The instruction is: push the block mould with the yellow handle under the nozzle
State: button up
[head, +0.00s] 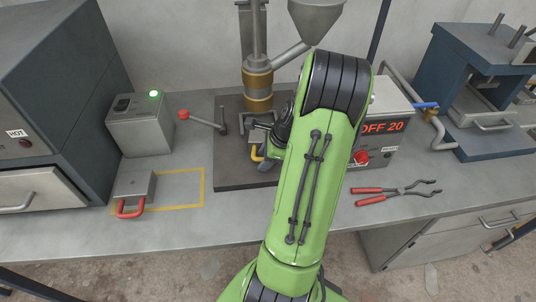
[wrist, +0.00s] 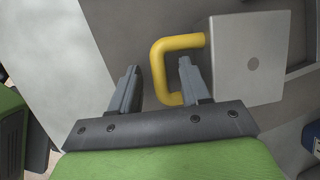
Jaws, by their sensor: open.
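The block mould with the yellow handle (wrist: 235,75) is a pale grey block with a small round mark on top. In the head view its yellow handle (head: 257,154) shows beside my arm, on the dark base plate below the nozzle (head: 258,98); my arm hides much of the block. My gripper (wrist: 158,72) is open. In the wrist view the handle's outer bar (wrist: 157,70) appears between the two fingers, with the right finger over the handle's loop. I cannot tell how deep the fingers reach or whether they touch it.
A red-handled mould (head: 134,186) sits by a yellow outline on the bench at left. A red-knobbed lever (head: 203,120) stands left of the nozzle. A control box (head: 385,125) reading "OFF 20" and red-handled tongs (head: 396,191) are at right.

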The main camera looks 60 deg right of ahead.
jog(key=shift+c, duration=0.3)
grip_shut()
dwell(1.1)
